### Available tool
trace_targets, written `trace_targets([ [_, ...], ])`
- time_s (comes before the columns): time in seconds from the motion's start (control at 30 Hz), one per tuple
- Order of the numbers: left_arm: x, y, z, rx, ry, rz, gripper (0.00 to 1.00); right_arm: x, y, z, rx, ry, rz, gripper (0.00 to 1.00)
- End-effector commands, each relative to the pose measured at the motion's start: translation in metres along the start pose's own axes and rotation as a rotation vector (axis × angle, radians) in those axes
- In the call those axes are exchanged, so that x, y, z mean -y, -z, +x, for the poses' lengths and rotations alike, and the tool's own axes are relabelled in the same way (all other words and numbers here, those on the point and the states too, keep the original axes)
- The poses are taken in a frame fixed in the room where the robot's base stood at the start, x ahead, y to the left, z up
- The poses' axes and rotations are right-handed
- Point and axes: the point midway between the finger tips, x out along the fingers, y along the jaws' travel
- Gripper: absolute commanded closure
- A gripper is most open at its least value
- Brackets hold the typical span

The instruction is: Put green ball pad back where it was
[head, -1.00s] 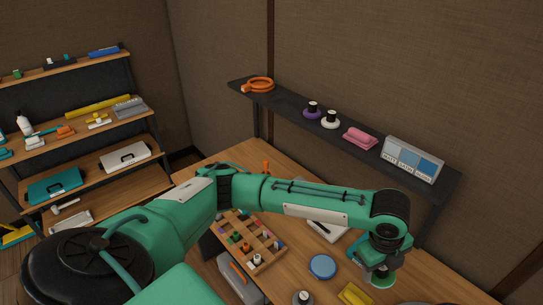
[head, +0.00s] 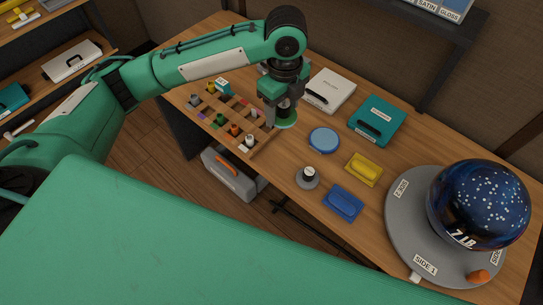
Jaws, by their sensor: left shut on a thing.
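My left gripper (head: 282,107) points down over the wooden table and is shut on the green ball pad (head: 287,124), a round green disc partly hidden by the fingers. The pad is just right of the wooden compartment rack (head: 262,146) and left of the round blue pad (head: 324,140). Whether the green pad touches the table, I cannot tell. A grey round pad with a white and black knob (head: 308,178) stands nearer me. A dark blue speckled bowling ball (head: 478,205) rests on a grey turntable (head: 405,235) at the right. My right gripper is not in view.
A yellow handled block (head: 363,169) and a blue handled block (head: 342,202) lie between the pads and the turntable. A white case (head: 330,90) and a teal case (head: 377,121) lie behind. The rack holds small bottles. A dark shelf (head: 430,22) overhangs the back.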

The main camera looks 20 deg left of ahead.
Motion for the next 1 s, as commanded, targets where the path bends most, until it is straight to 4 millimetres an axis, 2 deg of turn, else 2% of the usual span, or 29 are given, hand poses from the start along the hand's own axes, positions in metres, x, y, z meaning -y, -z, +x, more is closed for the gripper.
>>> trace_targets([
  [0.5, -0.002, 0.000, 0.126, 0.000, -0.006, -0.001, 0.58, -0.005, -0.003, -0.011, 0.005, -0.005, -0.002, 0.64],
  [0.6, -0.002, 0.000, 0.142, 0.000, -0.004, -0.001, 0.58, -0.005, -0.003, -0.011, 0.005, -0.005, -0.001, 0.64],
  [0.87, -0.001, 0.000, 0.162, 0.000, -0.003, 0.000, 0.58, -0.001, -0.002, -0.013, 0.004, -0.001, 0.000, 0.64],
  [1.0, -0.001, 0.000, 0.184, 0.000, -0.004, 0.000, 0.58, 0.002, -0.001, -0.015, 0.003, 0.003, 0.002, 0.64],
])
